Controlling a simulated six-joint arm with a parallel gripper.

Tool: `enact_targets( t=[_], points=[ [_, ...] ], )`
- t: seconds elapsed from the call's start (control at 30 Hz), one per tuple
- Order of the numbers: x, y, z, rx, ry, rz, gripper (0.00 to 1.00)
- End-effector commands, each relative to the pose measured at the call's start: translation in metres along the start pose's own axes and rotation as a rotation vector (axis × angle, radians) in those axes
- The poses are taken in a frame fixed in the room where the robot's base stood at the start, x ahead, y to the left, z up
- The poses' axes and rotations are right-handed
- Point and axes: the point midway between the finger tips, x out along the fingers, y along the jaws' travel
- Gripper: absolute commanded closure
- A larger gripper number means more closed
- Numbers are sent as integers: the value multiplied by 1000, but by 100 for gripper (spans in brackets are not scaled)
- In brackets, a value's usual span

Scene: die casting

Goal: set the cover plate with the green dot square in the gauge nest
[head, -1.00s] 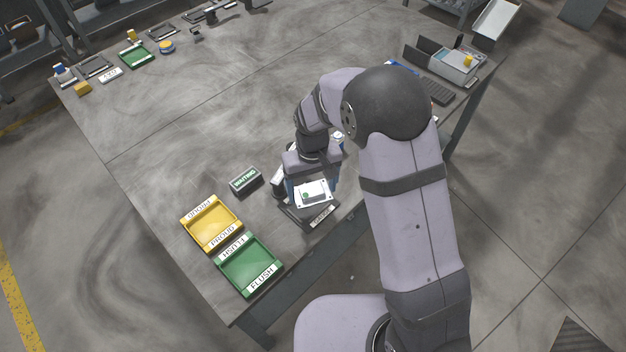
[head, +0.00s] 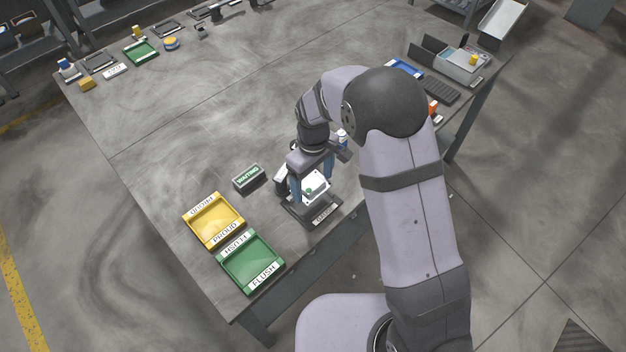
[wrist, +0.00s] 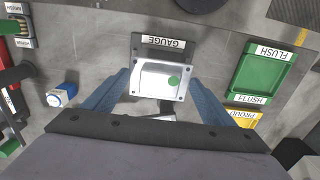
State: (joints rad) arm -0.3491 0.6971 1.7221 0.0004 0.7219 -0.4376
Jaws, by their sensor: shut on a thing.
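The cover plate (head: 314,186) is a light metal plate with a green dot. It also shows in the wrist view (wrist: 150,78), with the green dot toward its right side. My gripper (head: 312,190) is shut on the plate, its blue fingers on either side. The gauge (head: 323,216) is a dark block with a GAUGE label at the table's front edge; the label end also shows in the wrist view (wrist: 150,43). The plate is over the gauge and covers most of it. It looks slightly turned; I cannot tell whether it touches or sits in the nest.
A yellow PROUD tray (head: 213,222) and a green FLUSH tray (head: 250,262) lie left of the gauge. A small WAITING block (head: 247,178) stands behind them. A small white and blue item (wrist: 57,98) is left in the wrist view. The table's middle is clear.

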Motion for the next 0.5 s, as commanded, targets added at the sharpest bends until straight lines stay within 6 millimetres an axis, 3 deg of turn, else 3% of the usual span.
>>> enact_targets(
  t=[0.5],
  points=[
    [39, 0, 0, 1, 1, 1, 63]
  ],
)
